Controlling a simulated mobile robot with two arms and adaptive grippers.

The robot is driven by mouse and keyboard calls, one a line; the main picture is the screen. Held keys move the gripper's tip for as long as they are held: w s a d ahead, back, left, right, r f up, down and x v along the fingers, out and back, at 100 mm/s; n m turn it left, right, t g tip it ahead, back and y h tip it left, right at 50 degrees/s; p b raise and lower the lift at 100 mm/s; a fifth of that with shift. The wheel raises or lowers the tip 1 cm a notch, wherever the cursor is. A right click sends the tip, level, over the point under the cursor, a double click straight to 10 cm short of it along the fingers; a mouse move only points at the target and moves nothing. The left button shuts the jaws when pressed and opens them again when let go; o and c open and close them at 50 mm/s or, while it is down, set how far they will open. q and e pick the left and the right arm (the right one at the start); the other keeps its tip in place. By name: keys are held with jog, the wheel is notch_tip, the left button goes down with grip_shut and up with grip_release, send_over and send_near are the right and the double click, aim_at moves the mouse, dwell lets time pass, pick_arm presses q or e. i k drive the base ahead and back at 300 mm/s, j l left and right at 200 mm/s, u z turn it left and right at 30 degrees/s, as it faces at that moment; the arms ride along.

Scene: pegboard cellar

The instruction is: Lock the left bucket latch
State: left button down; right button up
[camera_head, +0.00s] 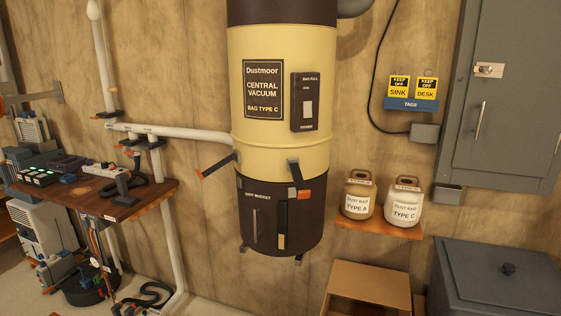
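The cream and brown central vacuum (280,140) hangs on the wooden wall, with the dark brown dirt bucket (300,235) at its lower end. The left bucket latch (217,166) is a dark lever with an orange tip. It sticks out from the bucket's upper left side, slanting down to the left, its tip clear of the bucket. A second latch (295,175) at the front right hangs down close to the bucket, its orange tip at the bucket's upper part. A dark vertical handle (282,225) is on the bucket front. Neither of my grippers is in view.
A white pipe (180,132) joins the vacuum from the left, above the latch. A cluttered wooden shelf (120,205) stands left. Two dust bag jugs (403,204) sit on a small shelf at right. A cardboard box (370,285) and grey bin (500,280) stand below.

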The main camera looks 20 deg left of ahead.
aim_at(212, 169)
jog(key=l+u, duration=0.1)
jog(key=u, duration=0.4)
jog(key=l+u, duration=0.15)
jog(key=u, duration=0.35)
jog(key=l+u, duration=0.15)
jog(key=u, duration=0.3)
